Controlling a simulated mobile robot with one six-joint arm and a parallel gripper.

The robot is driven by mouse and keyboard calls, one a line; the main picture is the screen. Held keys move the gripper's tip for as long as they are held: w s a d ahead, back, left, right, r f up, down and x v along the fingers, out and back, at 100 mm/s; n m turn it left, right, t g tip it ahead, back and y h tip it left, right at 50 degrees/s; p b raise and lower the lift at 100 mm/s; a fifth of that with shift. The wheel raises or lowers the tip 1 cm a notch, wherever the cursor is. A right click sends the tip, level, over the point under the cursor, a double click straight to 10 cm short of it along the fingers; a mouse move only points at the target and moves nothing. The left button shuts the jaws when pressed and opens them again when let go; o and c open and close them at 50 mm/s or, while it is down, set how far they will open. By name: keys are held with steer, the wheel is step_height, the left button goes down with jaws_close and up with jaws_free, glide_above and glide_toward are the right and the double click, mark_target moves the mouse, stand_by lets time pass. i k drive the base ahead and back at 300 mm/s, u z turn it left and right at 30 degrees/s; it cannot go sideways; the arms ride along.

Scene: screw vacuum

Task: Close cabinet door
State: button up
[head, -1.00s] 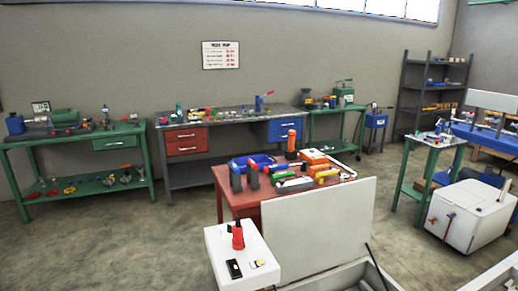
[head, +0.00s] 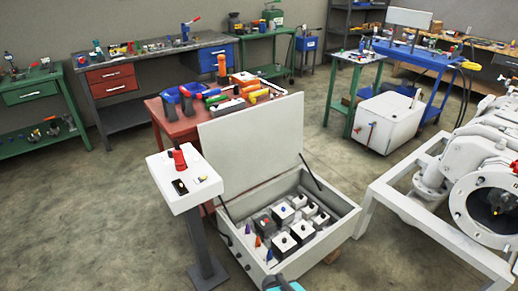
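A low white cabinet (head: 327,245) stands on the floor at the lower middle of the head view. Its flat white door (head: 253,140) is a lid that stands open, raised steeply along the cabinet's back edge. A thin dark strut (head: 311,173) runs between the lid's right side and the cabinet. Several grey and white blocks with coloured knobs (head: 284,243) show inside. A dark and teal shape at the bottom edge, by the cabinet's front corner, is cut off and may be part of my arm. My gripper cannot be made out.
A white pedestal panel (head: 198,189) with a red button stands left of the cabinet. A red table (head: 157,106) with tools stands behind the lid. A large white machine (head: 440,175) stands to the right. Open floor (head: 110,210) lies at the left.

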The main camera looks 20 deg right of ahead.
mark_target(248, 148)
steer(key=z, duration=0.15)
steer(key=k, duration=0.8)
steer(key=u, duration=1.25)
steer(key=i, duration=2.6)
steer(key=u, duration=0.05)
